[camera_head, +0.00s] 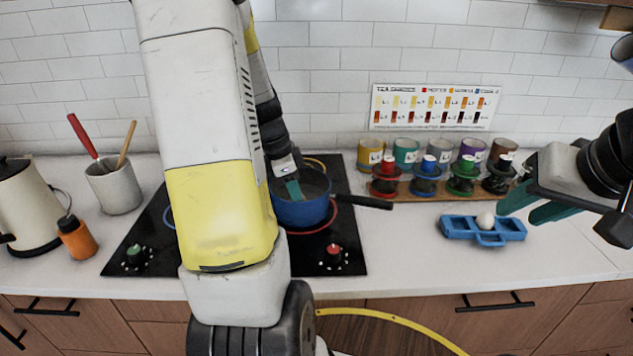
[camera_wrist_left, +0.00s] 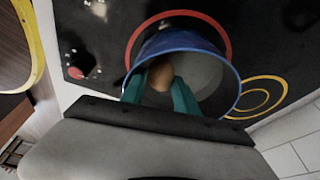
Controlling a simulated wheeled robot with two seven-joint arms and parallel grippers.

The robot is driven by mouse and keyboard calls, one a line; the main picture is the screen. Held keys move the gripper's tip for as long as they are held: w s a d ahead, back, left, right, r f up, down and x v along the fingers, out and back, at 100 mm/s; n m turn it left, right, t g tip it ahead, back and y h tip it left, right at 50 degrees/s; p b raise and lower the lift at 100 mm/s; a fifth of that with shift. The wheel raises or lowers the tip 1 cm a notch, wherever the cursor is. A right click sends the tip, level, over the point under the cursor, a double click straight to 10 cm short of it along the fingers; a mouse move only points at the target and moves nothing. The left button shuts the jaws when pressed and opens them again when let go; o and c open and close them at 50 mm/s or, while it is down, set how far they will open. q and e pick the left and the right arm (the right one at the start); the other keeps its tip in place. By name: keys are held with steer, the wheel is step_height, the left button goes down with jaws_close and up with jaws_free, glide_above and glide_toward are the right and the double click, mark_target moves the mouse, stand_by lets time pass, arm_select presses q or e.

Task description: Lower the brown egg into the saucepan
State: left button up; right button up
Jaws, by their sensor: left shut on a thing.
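The blue saucepan (camera_head: 303,210) stands on the black hob, with its dark handle pointing right. My left gripper (camera_head: 293,188) reaches down into its mouth. In the left wrist view, its teal fingers (camera_wrist_left: 161,88) are shut on the brown egg (camera_wrist_left: 160,74), inside the rim of the saucepan (camera_wrist_left: 233,72). The egg is hidden in the head view, and I cannot tell whether it touches the pan's bottom. My right gripper (camera_head: 532,206) is open and empty above the counter at the right.
A blue egg tray (camera_head: 460,227) holding a white egg (camera_head: 486,220) lies right of the hob (camera_head: 131,239). Several coloured cups and jars line a wooden board (camera_head: 405,189) behind. A utensil crock (camera_head: 114,187), orange bottle (camera_head: 76,239) and kettle (camera_head: 22,205) stand left.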

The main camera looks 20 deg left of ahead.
arm_select(q)
steer(key=shift+f, duration=0.65)
stand_by(0.3)
steer(key=o, duration=0.9)
steer(key=shift+c, duration=0.2)
steer(key=shift+r, duration=0.15)
steer(key=v, duration=0.8)
steer(key=s+d+r+n+t, duration=0.4)
steer(key=s+d+r+n, duration=0.6)
steer(key=s+d, duration=0.3)
steer(key=d+r, duration=0.1)
steer(key=d, duration=0.2)
steer(key=shift+r+n, duration=0.2)
steer(key=shift+n, duration=0.1)
